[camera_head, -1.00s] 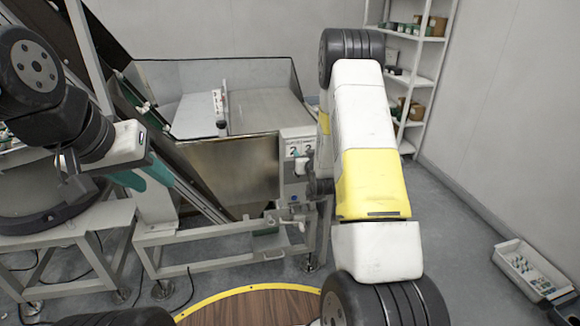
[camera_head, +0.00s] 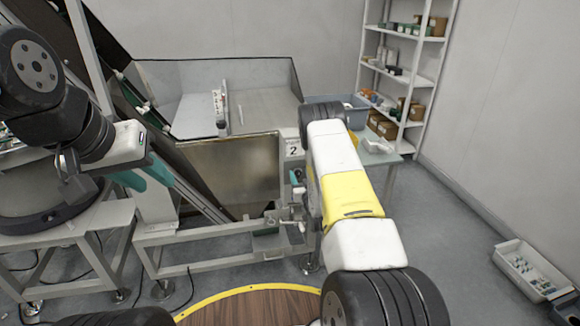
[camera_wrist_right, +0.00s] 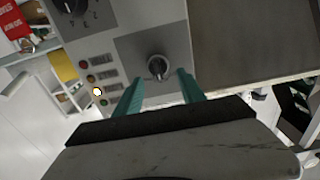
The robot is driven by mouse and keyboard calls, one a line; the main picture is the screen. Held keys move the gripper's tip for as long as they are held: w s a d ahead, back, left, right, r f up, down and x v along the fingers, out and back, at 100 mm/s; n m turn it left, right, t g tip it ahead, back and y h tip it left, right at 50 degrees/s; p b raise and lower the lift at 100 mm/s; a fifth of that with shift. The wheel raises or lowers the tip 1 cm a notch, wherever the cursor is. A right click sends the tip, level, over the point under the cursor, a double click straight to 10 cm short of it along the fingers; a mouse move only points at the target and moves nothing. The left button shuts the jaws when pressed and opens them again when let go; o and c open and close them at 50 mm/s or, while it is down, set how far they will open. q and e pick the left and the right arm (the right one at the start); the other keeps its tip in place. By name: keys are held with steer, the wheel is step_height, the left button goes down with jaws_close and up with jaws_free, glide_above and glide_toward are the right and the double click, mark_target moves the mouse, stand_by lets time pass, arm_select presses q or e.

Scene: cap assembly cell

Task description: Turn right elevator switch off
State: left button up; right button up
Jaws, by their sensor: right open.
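The switch (camera_wrist_right: 157,67) is a round metallic knob on a dark square plate of a grey control panel (camera_wrist_right: 112,40) in the right wrist view. My right gripper (camera_wrist_right: 160,88) is open, its two teal fingers apart on either side of the knob's lower end. I cannot tell whether they touch it. In the head view my right arm covers most of the panel; a teal bit of the right gripper (camera_head: 298,177) shows beside the number 2 label. My left gripper (camera_head: 145,176) is at the left by the sloping conveyor, its fingers partly unclear.
Coloured buttons (camera_wrist_right: 96,91) and a dark dial (camera_wrist_right: 72,8) sit on the panel beside the switch. A metal hopper (camera_head: 232,172) stands left of my right arm. A blue bin (camera_head: 350,112) is on a table behind the arm. Shelves (camera_head: 405,75) stand at the back right.

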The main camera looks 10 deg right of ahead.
steer(key=shift+w, duration=0.5)
jaws_close()
steer(key=n, duration=0.4)
steer(key=shift+a+f+n, duration=0.1)
steer(key=shift+a+n, duration=0.2)
steer(key=shift+a, duration=0.05)
steer(key=shift+a+f+n, duration=0.1)
steer(key=shift+n, duration=1)
steer(key=shift+a+f+n, duration=0.1)
steer(key=shift+n, duration=1)
